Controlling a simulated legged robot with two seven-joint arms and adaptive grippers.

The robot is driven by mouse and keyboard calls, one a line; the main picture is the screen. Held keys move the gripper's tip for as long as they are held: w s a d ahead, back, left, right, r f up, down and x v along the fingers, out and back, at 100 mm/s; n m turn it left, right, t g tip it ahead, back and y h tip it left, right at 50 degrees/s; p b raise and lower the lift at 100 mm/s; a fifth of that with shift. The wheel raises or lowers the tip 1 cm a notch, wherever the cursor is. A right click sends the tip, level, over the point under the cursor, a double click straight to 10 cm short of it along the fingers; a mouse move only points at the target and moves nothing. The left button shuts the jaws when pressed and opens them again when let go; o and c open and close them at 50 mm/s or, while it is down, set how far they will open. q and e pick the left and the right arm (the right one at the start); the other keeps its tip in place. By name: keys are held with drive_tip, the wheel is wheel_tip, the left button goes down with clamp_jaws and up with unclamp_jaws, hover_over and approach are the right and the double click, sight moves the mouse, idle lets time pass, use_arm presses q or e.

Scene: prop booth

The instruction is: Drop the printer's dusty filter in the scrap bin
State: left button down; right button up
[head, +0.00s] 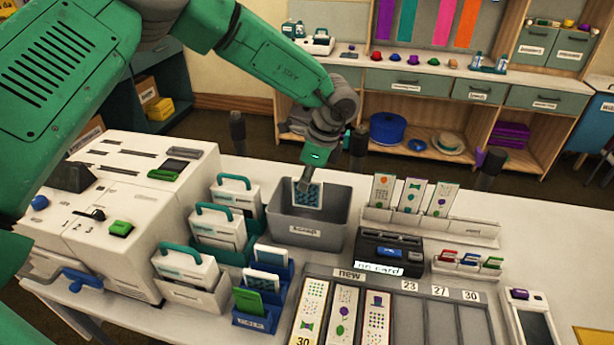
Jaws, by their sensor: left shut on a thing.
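My left gripper (305,186) reaches down from above over the grey scrap bin (303,233). It is shut on the filter (308,199), a small white-edged panel with a dark teal speckled face. The filter is at the bin's mouth, with its lower part within the bin's outline. I cannot tell whether it touches the bin. The bin stands on the white table with a label on its front. The white printer (120,240), with a green button and a blue lever, stands at the left, partly hidden by my left arm. My right gripper is not in view.
White cases with teal handles (226,200) stand close left of the bin, and blue holders (262,316) with panels stand in front of them. A black card device (388,252), a card rack (430,226) and a grey card tray (400,275) lie to the right.

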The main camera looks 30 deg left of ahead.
use_arm(q)
drive_tip(key=shift+d+f, duration=0.15)
drive_tip(key=shift+f, duration=0.2)
drive_tip(key=shift+d, duration=0.25)
drive_tip(key=shift+d+r, duration=0.1)
drive_tip(key=shift+d, duration=0.6)
drive_tip(key=c, duration=1.5)
unclamp_jaws()
drive_tip(key=shift+a, duration=0.7)
drive_tip(key=shift+w+a+r, duration=0.1)
drive_tip(key=shift+a, duration=0.05)
drive_tip(key=v, duration=1.1)
